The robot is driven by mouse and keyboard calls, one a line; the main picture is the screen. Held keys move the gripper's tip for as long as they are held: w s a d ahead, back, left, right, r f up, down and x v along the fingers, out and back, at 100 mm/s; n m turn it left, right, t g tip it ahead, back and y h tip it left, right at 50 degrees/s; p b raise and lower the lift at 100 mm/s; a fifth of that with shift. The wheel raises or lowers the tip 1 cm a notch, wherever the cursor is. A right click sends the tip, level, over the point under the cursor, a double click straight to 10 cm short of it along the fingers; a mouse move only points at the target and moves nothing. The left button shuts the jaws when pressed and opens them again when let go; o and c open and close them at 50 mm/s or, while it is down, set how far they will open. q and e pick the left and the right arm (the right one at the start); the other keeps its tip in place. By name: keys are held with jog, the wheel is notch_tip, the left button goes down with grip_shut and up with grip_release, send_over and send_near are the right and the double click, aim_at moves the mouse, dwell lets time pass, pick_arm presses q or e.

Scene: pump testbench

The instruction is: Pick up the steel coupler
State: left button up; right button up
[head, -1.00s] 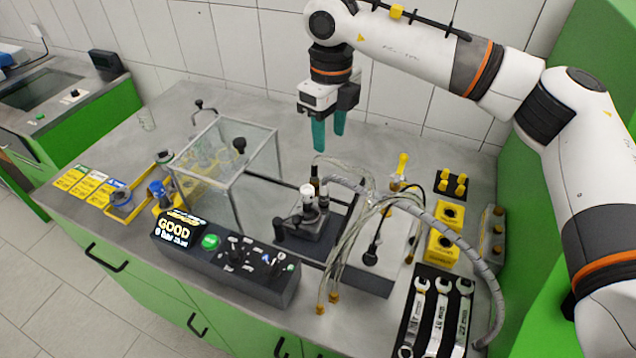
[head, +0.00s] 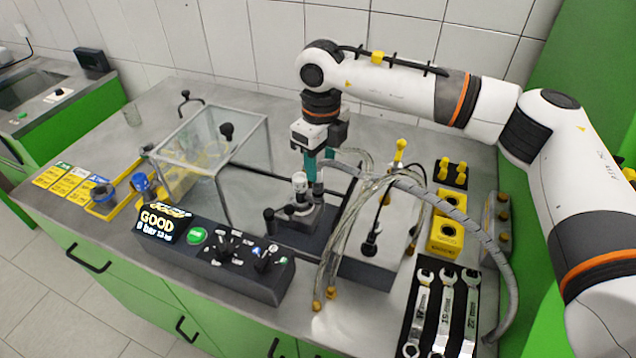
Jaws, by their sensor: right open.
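A small silver cylindrical part (head: 300,184), which may be the steel coupler, stands upright on the dark test fixture (head: 292,216) in the middle of the bench. I cannot tell for certain that it is the coupler. My right gripper (head: 319,170) points down with its teal fingers apart, just behind and to the right of this part. Its fingertips are low over the fixture and partly hidden behind the silver part and the grey hose. Nothing shows between the fingers. My left gripper is not in view.
A clear guard box (head: 215,160) stands left of the fixture. A control panel (head: 210,255) showing GOOD is in front. Clear tubes and a grey corrugated hose (head: 440,205) arch close by on the right. Wrenches (head: 442,310) lie on a black mat at front right.

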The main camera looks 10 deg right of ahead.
aim_at(318, 179)
jog(key=shift+w+f, duration=0.1)
jog(key=shift+f, duration=0.85)
jog(key=shift+a+f+p, duration=0.15)
jog(key=shift+f+p, duration=0.45)
jog(key=shift+p, duration=0.15)
notch_tip(318, 179, down, 4)
jog(key=shift+a+r+p, duration=0.15)
jog(key=shift+r+p, duration=0.05)
jog(key=shift+p, duration=0.6)
jog(key=shift+f, duration=0.35)
grip_shut()
